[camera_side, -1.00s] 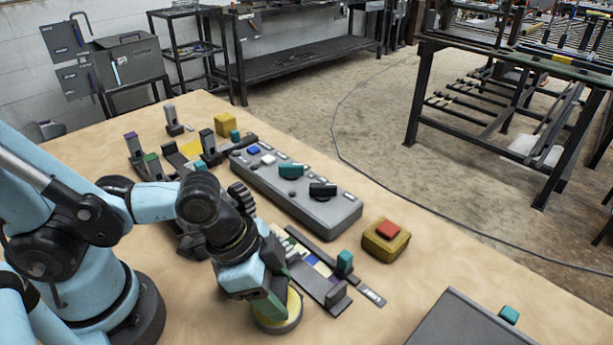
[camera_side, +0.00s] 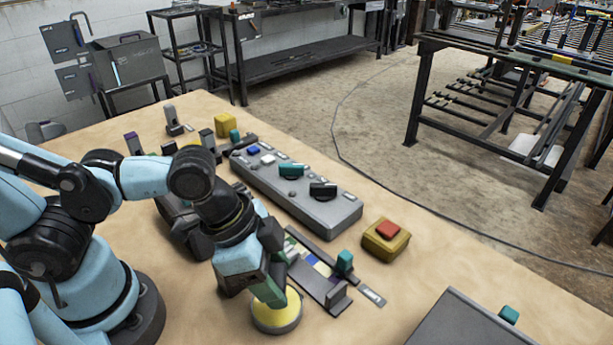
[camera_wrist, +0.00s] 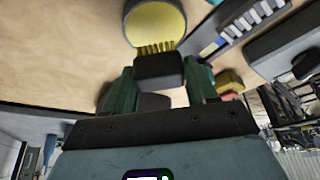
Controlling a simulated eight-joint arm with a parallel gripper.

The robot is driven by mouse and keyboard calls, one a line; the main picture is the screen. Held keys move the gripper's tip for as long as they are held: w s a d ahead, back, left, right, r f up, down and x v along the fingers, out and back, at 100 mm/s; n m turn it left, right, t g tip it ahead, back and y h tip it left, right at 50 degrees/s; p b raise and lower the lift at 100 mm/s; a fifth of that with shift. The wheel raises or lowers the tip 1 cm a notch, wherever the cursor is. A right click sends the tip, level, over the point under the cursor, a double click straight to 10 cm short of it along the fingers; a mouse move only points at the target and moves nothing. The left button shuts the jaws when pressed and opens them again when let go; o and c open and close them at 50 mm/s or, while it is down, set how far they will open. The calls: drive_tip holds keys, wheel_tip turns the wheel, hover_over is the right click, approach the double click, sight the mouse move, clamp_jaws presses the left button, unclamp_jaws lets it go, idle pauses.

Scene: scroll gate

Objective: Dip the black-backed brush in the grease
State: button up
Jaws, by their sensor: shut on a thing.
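My gripper (camera_wrist: 160,82) is shut on the black-backed brush (camera_wrist: 159,70), its green fingers on either side of the block. The brush's yellow bristles point away from my wrist, towards the grease. The grease (camera_wrist: 156,18) is a yellow disc in a round grey tin; the tin also shows in the side view (camera_side: 277,320). In the side view my gripper (camera_side: 268,284) hangs just above and behind the tin and hides the brush. In the wrist view the bristles overlap the near edge of the grease. I cannot tell whether they touch it.
A rack with coloured strips (camera_side: 318,268) lies just right of the tin. Beyond it are a grey control panel (camera_side: 300,188) and a yellow box with a red button (camera_side: 387,235). A dark grey panel (camera_side: 465,325) stands at the front right. Bare table lies between tin and panel.

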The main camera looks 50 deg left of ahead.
sight(283, 273)
drive_tip(key=shift+r, duration=1.75)
drive_tip(key=shift+a, duration=0.1)
